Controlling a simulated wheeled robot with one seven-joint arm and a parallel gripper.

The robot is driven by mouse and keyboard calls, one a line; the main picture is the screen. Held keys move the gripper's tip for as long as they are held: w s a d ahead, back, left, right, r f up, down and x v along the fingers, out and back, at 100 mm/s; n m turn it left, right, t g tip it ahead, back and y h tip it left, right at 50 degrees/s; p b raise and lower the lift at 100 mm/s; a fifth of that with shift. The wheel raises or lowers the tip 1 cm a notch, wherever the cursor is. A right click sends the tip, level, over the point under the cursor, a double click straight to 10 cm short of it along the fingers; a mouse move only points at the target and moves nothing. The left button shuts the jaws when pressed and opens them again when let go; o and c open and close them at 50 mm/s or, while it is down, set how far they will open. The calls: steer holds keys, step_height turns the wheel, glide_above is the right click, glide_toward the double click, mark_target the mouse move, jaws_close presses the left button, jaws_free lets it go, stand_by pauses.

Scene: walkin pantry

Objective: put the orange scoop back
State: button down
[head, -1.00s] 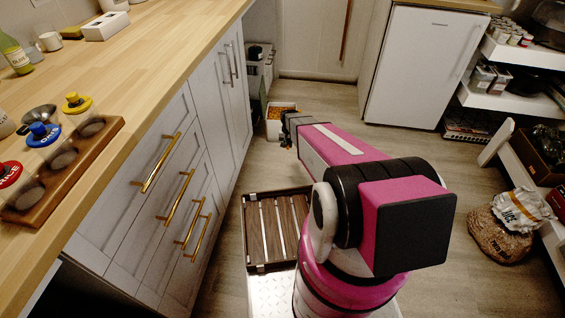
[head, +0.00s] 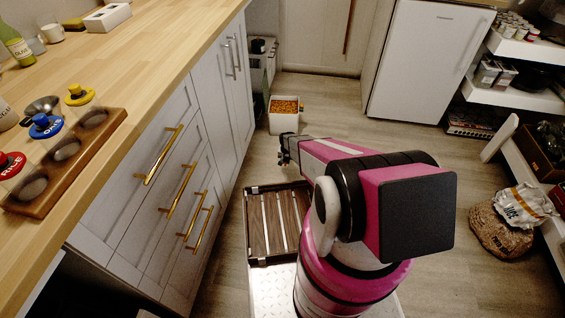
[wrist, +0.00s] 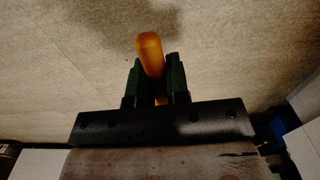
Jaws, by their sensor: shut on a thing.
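My gripper (wrist: 160,82) is shut on the orange scoop (wrist: 150,50) in the wrist view. Its handle stands out between the two dark green fingers. The rest of the scoop is hidden by the fingers and the gripper body. In the head view my gripper (head: 283,150) hangs above the floor, just in front of a white bin (head: 283,127). The scoop cannot be made out there. The bin stands on the floor, filled with small orange-brown pieces. A small orange and dark piece (head: 301,107) shows at its right rim.
A slatted dark tray (head: 280,225) is near my base.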

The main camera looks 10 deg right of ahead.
steer(key=w+f, duration=0.1)
steer(key=w, duration=0.1)
steer(key=w+a+f, duration=0.1)
steer(key=w, duration=0.1)
steer(key=w+f, duration=0.2)
steer(key=shift+a, duration=0.35)
steer(key=shift+s+f, duration=0.1)
steer(key=shift+f, duration=1.65)
steer(key=shift+f, duration=0.15)
steer(key=c, duration=1.1)
jaws_free()
